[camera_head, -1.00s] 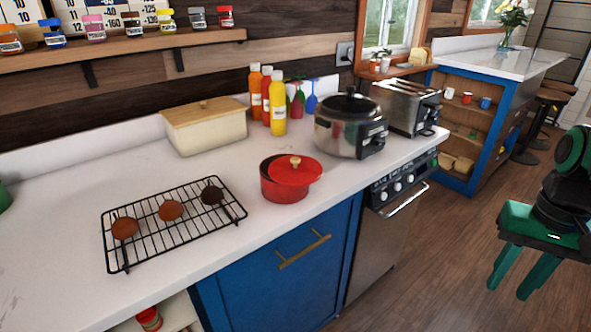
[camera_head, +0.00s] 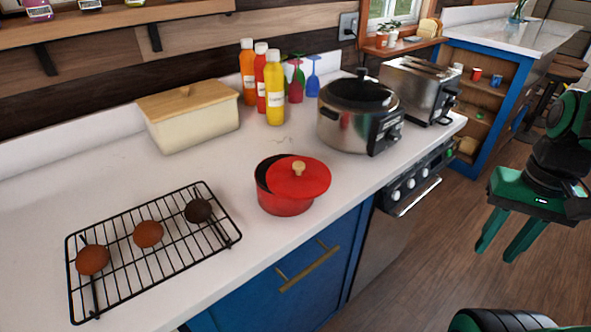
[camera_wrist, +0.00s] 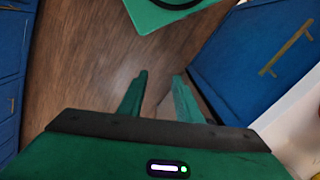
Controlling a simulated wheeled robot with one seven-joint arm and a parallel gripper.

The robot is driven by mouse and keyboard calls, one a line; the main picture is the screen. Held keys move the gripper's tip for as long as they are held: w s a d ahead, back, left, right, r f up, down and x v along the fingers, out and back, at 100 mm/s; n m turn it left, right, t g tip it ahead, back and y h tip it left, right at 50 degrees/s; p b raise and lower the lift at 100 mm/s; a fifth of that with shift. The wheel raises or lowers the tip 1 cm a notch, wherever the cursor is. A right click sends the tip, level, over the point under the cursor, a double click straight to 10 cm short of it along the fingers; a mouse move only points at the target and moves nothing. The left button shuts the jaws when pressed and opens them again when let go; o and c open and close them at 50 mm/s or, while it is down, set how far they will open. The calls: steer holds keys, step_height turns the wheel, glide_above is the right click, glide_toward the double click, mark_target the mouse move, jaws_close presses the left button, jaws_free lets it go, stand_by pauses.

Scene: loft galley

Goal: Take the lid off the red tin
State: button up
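The red tin (camera_head: 283,205) is a round pot on the white counter, near its front edge. Its red lid (camera_head: 309,182) has a pale knob and sits shifted to the right, so a dark gap shows at the left of the rim. My gripper (camera_head: 494,246) hangs over the floor at the right, well away from the tin. Its two green fingers are apart with nothing between them. In the wrist view my gripper (camera_wrist: 160,82) also shows spread fingers over the wooden floor. The tin is not in the wrist view.
A black wire rack (camera_head: 155,262) with several round brown items lies left of the tin. A steel cooker (camera_head: 345,128) and a toaster (camera_head: 420,90) stand behind to the right. Bottles (camera_head: 274,95) and a cream box (camera_head: 195,125) stand at the back.

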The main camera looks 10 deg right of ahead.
steer(key=shift+s+d, duration=0.1)
steer(key=shift+d, duration=0.05)
steer(key=shift+o, duration=1.1)
steer(key=m+y, duration=0.2)
steer(key=m, duration=0.7)
glide_toward(299, 163)
steer(key=shift+a+f, duration=0.6)
steer(key=shift+f, duration=0.3)
steer(key=shift+s+a+f, duration=0.1)
steer(key=shift+a+f, duration=0.05)
steer(key=shift+f, duration=3)
